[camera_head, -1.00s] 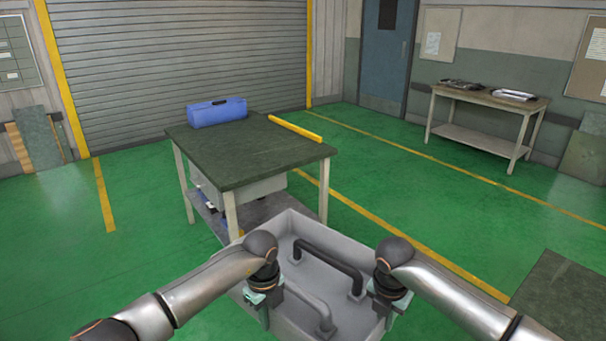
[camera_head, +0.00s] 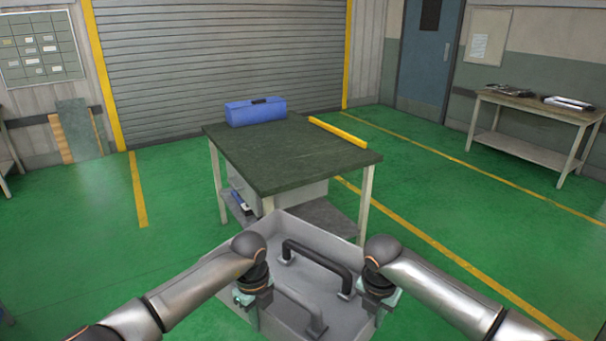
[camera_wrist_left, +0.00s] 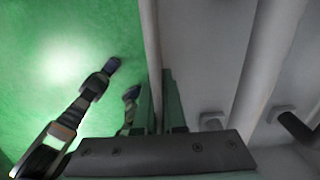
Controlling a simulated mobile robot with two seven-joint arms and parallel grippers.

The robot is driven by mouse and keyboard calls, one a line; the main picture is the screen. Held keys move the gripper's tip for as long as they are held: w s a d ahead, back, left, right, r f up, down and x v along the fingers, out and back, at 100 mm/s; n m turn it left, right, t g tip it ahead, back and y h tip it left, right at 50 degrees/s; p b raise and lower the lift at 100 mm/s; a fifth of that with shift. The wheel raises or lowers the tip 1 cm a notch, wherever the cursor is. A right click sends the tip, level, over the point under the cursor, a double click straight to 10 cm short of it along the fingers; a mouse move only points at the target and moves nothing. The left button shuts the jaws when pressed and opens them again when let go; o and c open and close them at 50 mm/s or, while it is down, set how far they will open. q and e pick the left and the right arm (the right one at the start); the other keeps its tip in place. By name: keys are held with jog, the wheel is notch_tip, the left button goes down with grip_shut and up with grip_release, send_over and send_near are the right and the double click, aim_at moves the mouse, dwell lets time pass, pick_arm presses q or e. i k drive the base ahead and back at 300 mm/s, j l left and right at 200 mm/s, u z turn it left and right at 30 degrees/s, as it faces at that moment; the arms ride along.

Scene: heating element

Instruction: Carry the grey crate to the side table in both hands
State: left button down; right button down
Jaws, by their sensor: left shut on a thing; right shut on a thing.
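The grey crate (camera_head: 300,226) is at the bottom middle of the head view, in front of me and close to the near end of the dark-topped table (camera_head: 290,155). A dark handle (camera_head: 318,262) and a grey handle (camera_head: 298,305) show inside it. My left gripper (camera_head: 255,300) is shut on its left wall and my right gripper (camera_head: 380,298) on its right wall. In the left wrist view, the left fingers (camera_wrist_left: 160,105) straddle the crate wall (camera_wrist_left: 150,45), with green floor beyond. The crate's near side and underside are hidden.
A blue toolbox (camera_head: 256,112) and a yellow bar (camera_head: 338,132) lie on the dark-topped table; a lower shelf holds small items. Another table (camera_head: 535,104) with flat items stands by the right wall. Green floor lies open on both sides.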

aim_at(292, 143)
jog(key=i+j+u, duration=0.3)
jog(key=i+l+u, duration=0.1)
jog(key=i, duration=0.2)
jog(key=i+l, duration=0.15)
jog(key=i, duration=0.15)
jog(key=i+l+u, duration=0.1)
jog(key=i+l, duration=0.75)
jog(key=i, duration=0.3)
jog(key=i+l+u, duration=0.1)
jog(key=i+l, duration=0.85)
jog(key=i, duration=0.15)
